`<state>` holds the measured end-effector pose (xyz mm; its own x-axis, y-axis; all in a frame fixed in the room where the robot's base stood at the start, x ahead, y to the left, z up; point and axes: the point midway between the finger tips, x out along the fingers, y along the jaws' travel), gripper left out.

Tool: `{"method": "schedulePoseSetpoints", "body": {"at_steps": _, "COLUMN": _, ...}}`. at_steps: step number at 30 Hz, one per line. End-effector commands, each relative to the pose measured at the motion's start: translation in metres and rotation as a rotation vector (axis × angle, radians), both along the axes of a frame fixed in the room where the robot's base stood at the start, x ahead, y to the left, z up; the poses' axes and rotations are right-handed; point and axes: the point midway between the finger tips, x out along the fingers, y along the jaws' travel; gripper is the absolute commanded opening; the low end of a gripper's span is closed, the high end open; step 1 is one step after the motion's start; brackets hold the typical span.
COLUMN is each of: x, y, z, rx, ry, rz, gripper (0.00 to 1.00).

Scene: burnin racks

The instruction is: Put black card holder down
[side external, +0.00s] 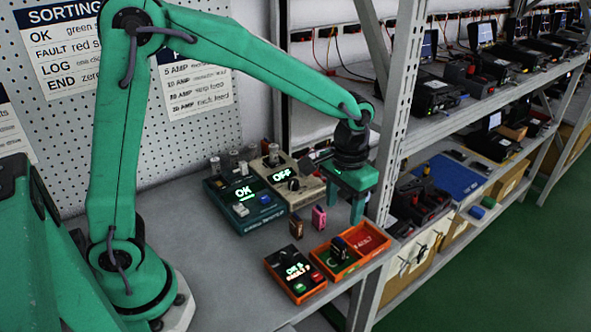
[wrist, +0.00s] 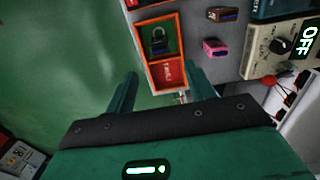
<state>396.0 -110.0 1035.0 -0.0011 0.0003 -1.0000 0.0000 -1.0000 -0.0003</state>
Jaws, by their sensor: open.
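A small black object (side external: 338,247), most likely the black card holder, stands in the green compartment of an orange two-part tray (side external: 345,274). In the wrist view the black object (wrist: 158,42) has a loop-like top and lies apart from my fingers. My gripper (side external: 344,208) is open and empty, above and behind the tray. In the wrist view its two fingers (wrist: 162,82) straddle the red end of the tray (wrist: 164,61).
An orange-edged counter box (side external: 296,275) sits left of the tray. A pink block (side external: 318,217) and a dark brown block (side external: 296,227) stand behind it. A teal OK tester (side external: 243,205) and a beige OFF tester (side external: 288,182) are farther back. A shelf post (side external: 402,110) stands close on the right.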

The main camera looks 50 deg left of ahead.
Motion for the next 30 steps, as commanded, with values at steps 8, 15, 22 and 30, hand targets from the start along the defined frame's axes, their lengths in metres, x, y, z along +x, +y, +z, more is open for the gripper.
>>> {"method": "schedulePoseSetpoints", "body": {"at_steps": 8, "x": 0.000, "y": 0.000, "z": 0.000, "rx": 0.000, "ry": -0.001, "rz": 0.000, "gripper": 0.54}}
{"method": "schedulePoseSetpoints", "body": {"at_steps": 15, "x": 0.000, "y": 0.001, "z": 0.002, "rx": -0.001, "ry": -0.005, "rz": 0.000, "gripper": 0.54}}
{"method": "schedulePoseSetpoints", "body": {"at_steps": 22, "x": -0.010, "y": 0.012, "z": 0.019, "rx": -0.011, "ry": -0.042, "rz": 0.001, "gripper": 0.54}}
{"method": "schedulePoseSetpoints", "body": {"at_steps": 30, "x": -0.040, "y": 0.040, "z": 0.056, "rx": -0.027, "ry": -0.137, "rz": 0.003, "gripper": 0.54}}
